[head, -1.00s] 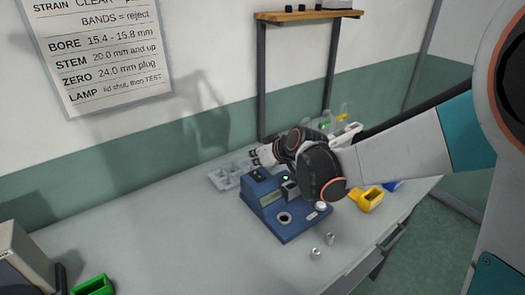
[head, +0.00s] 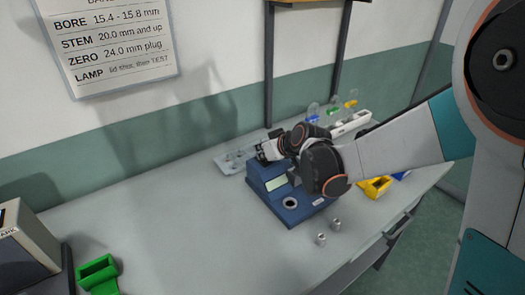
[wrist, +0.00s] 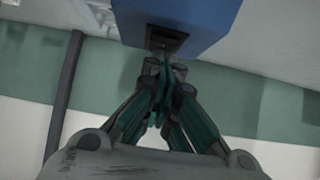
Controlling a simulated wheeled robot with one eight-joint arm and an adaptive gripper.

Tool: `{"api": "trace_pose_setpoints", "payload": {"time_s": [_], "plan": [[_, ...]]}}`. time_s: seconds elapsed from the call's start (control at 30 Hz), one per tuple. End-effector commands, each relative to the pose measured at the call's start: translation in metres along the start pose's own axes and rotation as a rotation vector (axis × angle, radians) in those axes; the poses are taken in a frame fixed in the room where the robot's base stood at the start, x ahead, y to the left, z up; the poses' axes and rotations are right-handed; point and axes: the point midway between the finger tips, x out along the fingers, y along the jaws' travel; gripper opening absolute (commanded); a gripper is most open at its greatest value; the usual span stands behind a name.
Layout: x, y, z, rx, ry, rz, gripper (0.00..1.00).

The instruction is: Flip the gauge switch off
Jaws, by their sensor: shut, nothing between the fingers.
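The blue gauge (head: 277,209) stands on the bench, with a pale display and a round socket on its front. My gripper (head: 262,158) is at its upper back left, fingers shut and empty. In the wrist view the blue gauge (wrist: 200,17) fills the top, with the dark switch recess (wrist: 167,38) in its face. The shut fingertips (wrist: 163,70) are right at the recess, close to or touching the switch. Whether they touch, and which way the switch lies, I cannot tell. In the head view my gripper hides the switch.
A clear tray (head: 230,160) lies behind the gauge. A yellow holder (head: 376,188) is to the right, a green holder (head: 97,274) at the near left. The bench's left middle is clear.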

Motion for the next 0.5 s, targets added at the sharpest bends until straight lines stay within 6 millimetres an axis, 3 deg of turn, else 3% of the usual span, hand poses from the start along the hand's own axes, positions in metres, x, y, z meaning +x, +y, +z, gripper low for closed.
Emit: {"api": "trace_pose_setpoints", "payload": {"time_s": [0.5], "plan": [[-0.011, -0.001, 0.013, -0.001, -0.006, -0.002, 0.0]]}}
